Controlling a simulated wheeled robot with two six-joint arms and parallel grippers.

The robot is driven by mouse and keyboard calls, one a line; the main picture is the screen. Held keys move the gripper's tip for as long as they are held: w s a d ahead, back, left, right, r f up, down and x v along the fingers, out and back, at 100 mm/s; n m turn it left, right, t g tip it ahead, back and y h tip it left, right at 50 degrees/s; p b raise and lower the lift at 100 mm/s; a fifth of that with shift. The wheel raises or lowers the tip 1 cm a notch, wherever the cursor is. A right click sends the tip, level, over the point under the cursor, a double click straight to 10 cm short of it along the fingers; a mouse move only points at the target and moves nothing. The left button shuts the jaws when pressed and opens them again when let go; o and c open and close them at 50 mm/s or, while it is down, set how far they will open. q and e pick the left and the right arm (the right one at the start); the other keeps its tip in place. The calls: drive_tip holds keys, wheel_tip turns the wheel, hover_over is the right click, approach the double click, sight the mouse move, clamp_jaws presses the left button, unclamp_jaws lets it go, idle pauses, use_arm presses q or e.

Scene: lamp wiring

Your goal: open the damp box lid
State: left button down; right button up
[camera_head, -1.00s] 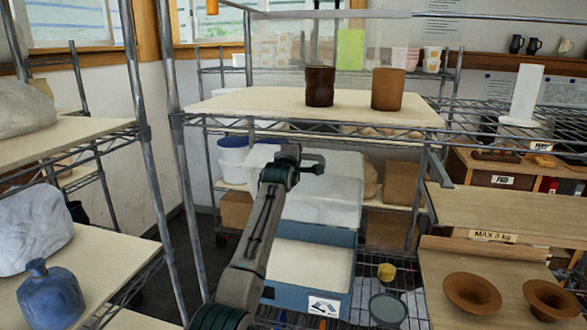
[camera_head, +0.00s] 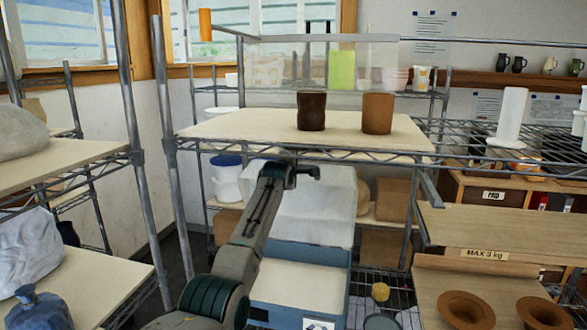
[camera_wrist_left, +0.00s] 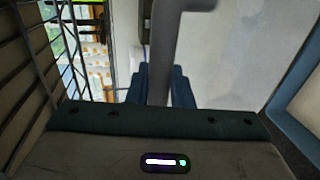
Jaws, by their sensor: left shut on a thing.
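The damp box (camera_head: 290,318) is a blue box with a pale inside, low under the middle shelf. Its whitish lid (camera_head: 318,215) stands raised at the back of the box, so the box is open at the top. My left gripper (camera_head: 308,173) is at the lid's upper edge, just below the shelf. In the left wrist view its two blue fingers (camera_wrist_left: 160,88) are shut on a grey handle bar (camera_wrist_left: 165,45). The pale lid surface (camera_wrist_left: 230,50) fills the right of that view. My right gripper is not in view.
The shelf board (camera_head: 230,125) above carries a dark cup (camera_head: 311,111) and a brown cup (camera_head: 377,114). Brown bowls (camera_head: 466,310) sit on a board at the right. A metal post (camera_head: 177,160) stands left of my arm.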

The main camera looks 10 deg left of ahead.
use_arm(q)
drive_tip(key=c, duration=1.3)
unclamp_jaws()
drive_tip(key=shift+c, duration=0.2)
drive_tip(key=shift+s+f, duration=0.1)
drive_tip(key=b+v, duration=0.5)
drive_tip(key=v, duration=0.5)
drive_tip(key=shift+s, duration=0.3)
